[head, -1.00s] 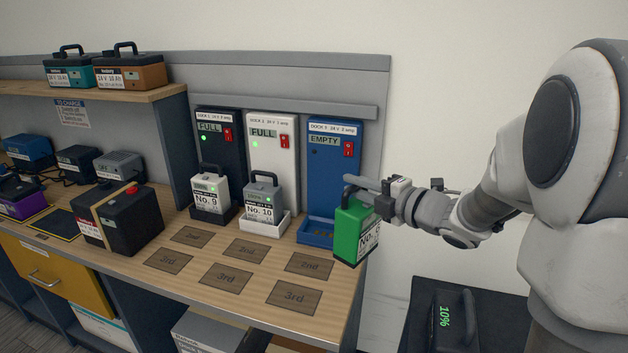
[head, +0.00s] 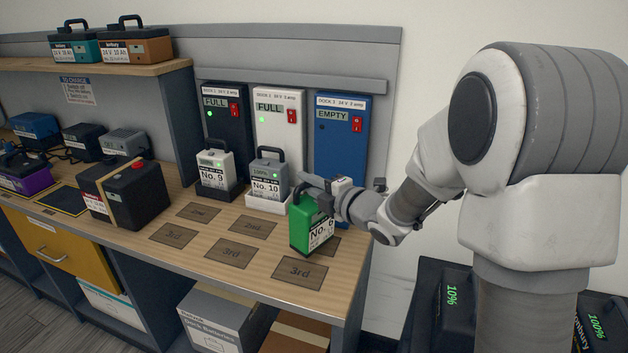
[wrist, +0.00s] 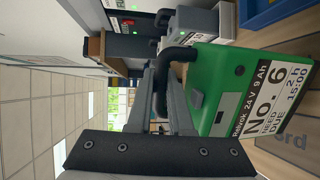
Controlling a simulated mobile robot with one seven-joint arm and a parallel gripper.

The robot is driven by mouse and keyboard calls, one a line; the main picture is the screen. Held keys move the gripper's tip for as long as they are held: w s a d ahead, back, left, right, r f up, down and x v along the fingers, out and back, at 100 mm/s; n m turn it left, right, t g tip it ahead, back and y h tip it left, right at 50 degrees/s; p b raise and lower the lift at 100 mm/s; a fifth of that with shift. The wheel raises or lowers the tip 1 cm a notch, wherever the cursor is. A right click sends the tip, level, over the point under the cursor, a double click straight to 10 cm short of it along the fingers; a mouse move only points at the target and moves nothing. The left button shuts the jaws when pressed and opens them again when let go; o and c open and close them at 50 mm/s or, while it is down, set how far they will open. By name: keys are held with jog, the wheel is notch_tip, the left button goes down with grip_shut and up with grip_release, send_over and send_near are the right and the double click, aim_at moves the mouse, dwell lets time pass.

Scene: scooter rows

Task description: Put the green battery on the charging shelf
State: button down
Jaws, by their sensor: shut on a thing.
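The green battery (head: 303,226) has a white label reading No. 6; the wrist view shows the label (wrist: 262,100) with 24 V 9 Ah and DUE 15:00. My gripper (head: 308,185) is shut on its dark handle (wrist: 178,55). The battery is upright at the counter's marked squares, partly over the right 2nd square; I cannot tell if its base touches the wood. A wooden shelf (head: 100,68) at the upper left, above a TO CHARGE sign (head: 77,91), carries a teal battery (head: 75,47) and an orange one (head: 136,50).
The blue dock (head: 340,130) reads EMPTY. The white dock (head: 279,110) and black dock (head: 225,115) read FULL and have batteries No. 10 (head: 267,182) and No. 9 (head: 214,170). Several marked squares, including the front 3rd (head: 299,272), are bare. A black-red battery (head: 122,195) stands left.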

aim_at(311, 229)
jog(key=shift+f+b, duration=0.3)
jog(key=shift+f, duration=1.2)
